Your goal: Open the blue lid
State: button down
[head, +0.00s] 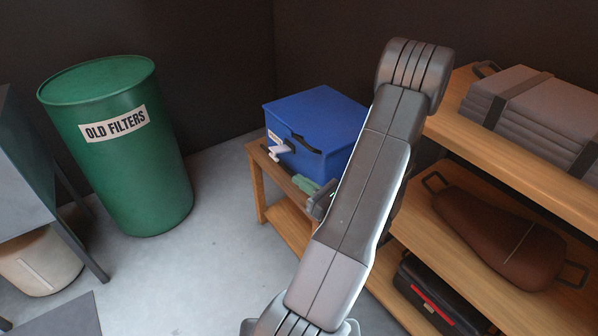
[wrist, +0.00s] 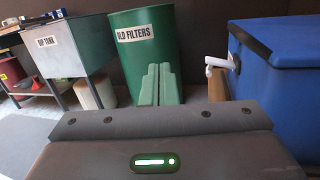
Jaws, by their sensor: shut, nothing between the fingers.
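The blue lid (head: 318,108) lies closed on a blue box at the back of a low wooden stand. The lid also shows at the right in the wrist view (wrist: 285,38). A white handle-like piece (head: 281,149) sticks out from the box's front; it shows in the wrist view too (wrist: 217,63). My gripper (head: 305,184) is mostly hidden behind my arm in the head view, in front of and below the lid. In the wrist view its green fingers (wrist: 157,75) are together and empty, left of the box and apart from it.
A green drum (head: 125,170) labelled OLD FILTERS stands at the left. Wooden shelves (head: 510,150) at the right hold a grey stack, a brown bag and a dark case. Grey floor is clear between drum and stand. A DIP TANK (wrist: 62,50) shows in the wrist view.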

jog(key=w+d+f+m+t+h+b, duration=0.3)
jog(key=w+d+f+m+t, duration=0.15)
jog(key=f, duration=0.25)
jog(key=w+a+r+b, duration=0.1)
jog(key=w+a+r, duration=0.2)
jog(key=w+r, duration=0.3)
jog(key=shift+w+a+r, duration=0.2)
jog(key=shift+w+a, duration=0.2)
jog(key=shift+w, duration=0.75)
jog(key=shift+t, duration=0.25)
notch_tip(320, 180, up, 13)
jog(key=w+d+m+h+p, duration=0.1)
jog(key=m+p, duration=0.3)
jog(key=p, duration=0.7)
jog(key=shift+w+d+r+h, duration=0.15)
jog(key=shift+w+d+h, duration=0.2)
jog(key=shift+d, duration=0.25)
